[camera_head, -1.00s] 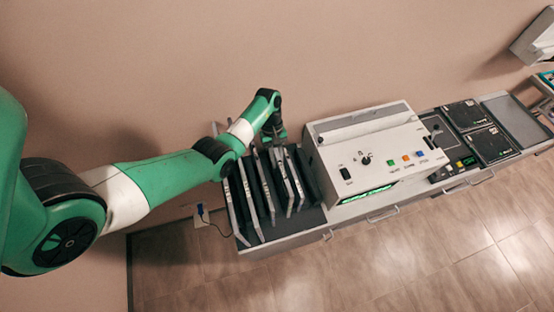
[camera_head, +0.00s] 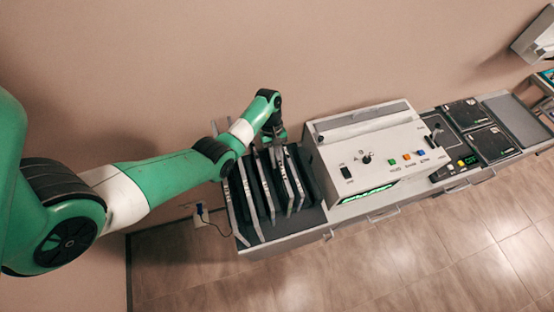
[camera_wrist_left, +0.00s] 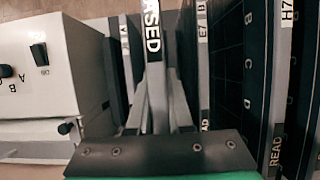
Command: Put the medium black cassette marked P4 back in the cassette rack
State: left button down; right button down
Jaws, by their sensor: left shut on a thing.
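My left gripper (camera_wrist_left: 158,105) is shut on the top edge of a cassette (camera_wrist_left: 152,28) whose label shows the letters "ASED"; no P4 mark is readable. In the head view the left gripper (camera_head: 275,138) is over the back end of the cassette rack (camera_head: 310,218), at its right part. The held cassette stands upright among the others there, but how deep it sits in a slot cannot be told. Several dark cassettes with pale edges stand in the rack, among them one marked E7 (camera_wrist_left: 203,60) and one marked H7 (camera_wrist_left: 279,90). My right gripper is out of view.
A white reader machine (camera_head: 375,150) with knobs and coloured buttons stands close to the right of the rack. Further right, flat black cassettes (camera_head: 490,145) lie on the counter. A wall is behind the counter. A wall socket with a cable (camera_head: 202,216) is left of the rack.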

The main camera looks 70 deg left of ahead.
pick_arm(q)
jog(key=shift+f+b, duration=3.2)
jog(key=shift+f, duration=0.55)
jog(key=shift+f, duration=0.15)
jog(key=c, duration=0.8)
grip_release()
jog(key=shift+o, duration=0.3)
jog(key=p+v, duration=0.2)
jog(key=v, duration=0.9)
jog(key=shift+a+r+p, duration=0.2)
jog(key=shift+r+p, duration=0.05)
jog(key=shift+p, duration=0.15)
